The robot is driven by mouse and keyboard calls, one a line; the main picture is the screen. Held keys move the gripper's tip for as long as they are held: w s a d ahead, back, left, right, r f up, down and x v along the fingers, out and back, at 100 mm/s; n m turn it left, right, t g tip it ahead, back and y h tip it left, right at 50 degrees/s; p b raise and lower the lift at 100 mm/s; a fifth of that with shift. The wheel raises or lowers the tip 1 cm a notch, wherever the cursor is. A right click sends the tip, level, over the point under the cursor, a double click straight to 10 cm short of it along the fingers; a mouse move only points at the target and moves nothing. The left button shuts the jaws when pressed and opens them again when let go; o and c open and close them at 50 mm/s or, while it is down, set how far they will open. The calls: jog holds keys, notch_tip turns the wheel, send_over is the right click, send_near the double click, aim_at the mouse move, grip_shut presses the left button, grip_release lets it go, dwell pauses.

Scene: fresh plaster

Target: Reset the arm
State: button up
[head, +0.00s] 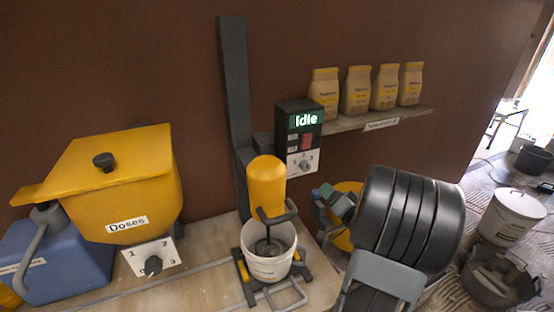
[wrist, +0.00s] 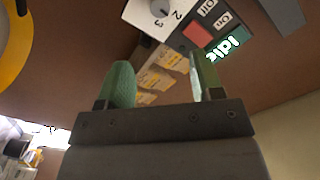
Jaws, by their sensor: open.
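My gripper (wrist: 162,82) is open in the wrist view, with its two green-padded fingers apart and nothing held between them. In the head view my gripper (head: 325,194) is at the end of my dark arm, right of the mixer. The mixer has a yellow motor head (head: 267,186) above a white bucket (head: 269,262). Its control box (head: 300,138) reads "Idle" and has a red button and a dial. The box also shows tilted in the wrist view (wrist: 197,32), beyond the fingers.
A yellow hopper (head: 118,190) marked "Doses", with a dial below, stands left beside a blue container (head: 60,262). Several paper bags (head: 358,90) stand on a wall shelf (head: 352,124). Buckets (head: 512,216) stand on the floor at right. A round yellow thing is partly hidden behind my gripper.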

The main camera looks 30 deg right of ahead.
jog(key=s+d+f+g+h, duration=0.3)
jog(key=d+f+g+h, duration=0.15)
jog(key=f+g, duration=0.2)
jog(key=s+a+f+n+g, duration=0.2)
jog(key=s+g, duration=0.2)
jog(key=g, duration=0.2)
jog(key=s+a+r+n+y, duration=0.1)
jog(key=a+r+n, duration=0.3)
jog(key=a, duration=1)
jog(key=s+a+r+n+g+y, duration=0.1)
jog(key=a+r+n+y, duration=0.3)
jog(key=a, duration=1)
jog(key=shift+s+r+y, duration=0.35)
jog(key=shift+s+r, duration=0.05)
jog(key=shift+g, duration=0.25)
